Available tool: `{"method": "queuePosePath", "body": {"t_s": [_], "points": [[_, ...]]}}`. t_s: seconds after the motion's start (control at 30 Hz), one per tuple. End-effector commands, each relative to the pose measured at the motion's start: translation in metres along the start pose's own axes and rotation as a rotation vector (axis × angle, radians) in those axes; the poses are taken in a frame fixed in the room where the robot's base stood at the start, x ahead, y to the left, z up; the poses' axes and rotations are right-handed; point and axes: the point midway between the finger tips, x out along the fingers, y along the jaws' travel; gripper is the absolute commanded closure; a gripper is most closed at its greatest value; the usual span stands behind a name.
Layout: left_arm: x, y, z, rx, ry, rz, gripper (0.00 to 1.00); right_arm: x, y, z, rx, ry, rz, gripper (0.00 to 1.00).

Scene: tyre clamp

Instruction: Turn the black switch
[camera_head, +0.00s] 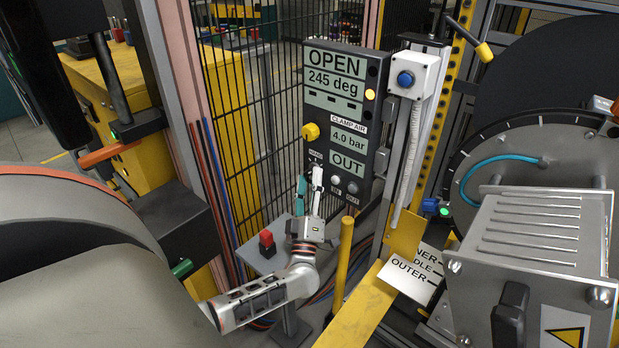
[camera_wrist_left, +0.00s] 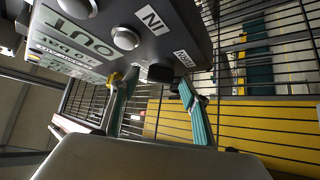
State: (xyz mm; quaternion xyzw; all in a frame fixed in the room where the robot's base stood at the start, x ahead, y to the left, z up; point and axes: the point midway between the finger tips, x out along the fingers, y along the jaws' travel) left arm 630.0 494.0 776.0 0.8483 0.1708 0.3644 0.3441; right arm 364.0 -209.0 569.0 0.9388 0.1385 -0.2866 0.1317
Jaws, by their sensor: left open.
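The control panel (camera_head: 338,118) stands upright behind my left gripper and reads OPEN, 245 deg, 4.0 bar and OUT. My left gripper (camera_head: 310,175) is open, pointing up at the panel's lower left corner. In the left wrist view, the black switch (camera_wrist_left: 160,73) sticks out from the panel's lower edge area, beside a small white label. It appears between the two fingertips (camera_wrist_left: 159,80) there, with gaps on both sides; I cannot tell the exact depth. In the head view the switch is too small and covered to make out clearly. My right gripper is not in view.
A yellow knob (camera_head: 310,131) and two round buttons (camera_head: 352,187) are on the same panel. A black wire fence (camera_head: 250,90) stands behind. A red button box (camera_head: 267,243) and a yellow post (camera_head: 344,260) are near my left arm.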

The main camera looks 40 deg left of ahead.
Motion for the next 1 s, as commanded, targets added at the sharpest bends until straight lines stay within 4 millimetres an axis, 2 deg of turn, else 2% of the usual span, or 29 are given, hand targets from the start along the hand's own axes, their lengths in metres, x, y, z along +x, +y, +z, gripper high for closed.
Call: {"method": "queuePosePath", "body": {"t_s": [0.17,0.43,0.47,0.5,0.6,0.83,1.0], "points": [[0.012,0.0,0.0,0.002,-0.001,0.001,0.54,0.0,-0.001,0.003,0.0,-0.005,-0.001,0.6],[0.013,0.0,0.0,0.002,-0.002,0.0,0.54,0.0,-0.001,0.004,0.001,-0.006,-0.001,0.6],[0.013,0.0,0.0,0.002,-0.002,0.0,0.59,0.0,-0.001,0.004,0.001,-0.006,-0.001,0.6],[0.013,0.0,0.0,0.002,-0.002,0.0,0.7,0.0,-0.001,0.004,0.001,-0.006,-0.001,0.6],[0.013,0.0,0.0,0.002,-0.002,0.0,0.93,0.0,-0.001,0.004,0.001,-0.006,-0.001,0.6],[0.014,0.0,0.0,-0.003,-0.001,-0.004,0.93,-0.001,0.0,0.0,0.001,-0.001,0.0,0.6],[0.015,0.003,-0.001,-0.035,0.001,-0.034,0.92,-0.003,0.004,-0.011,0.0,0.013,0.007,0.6]]}}
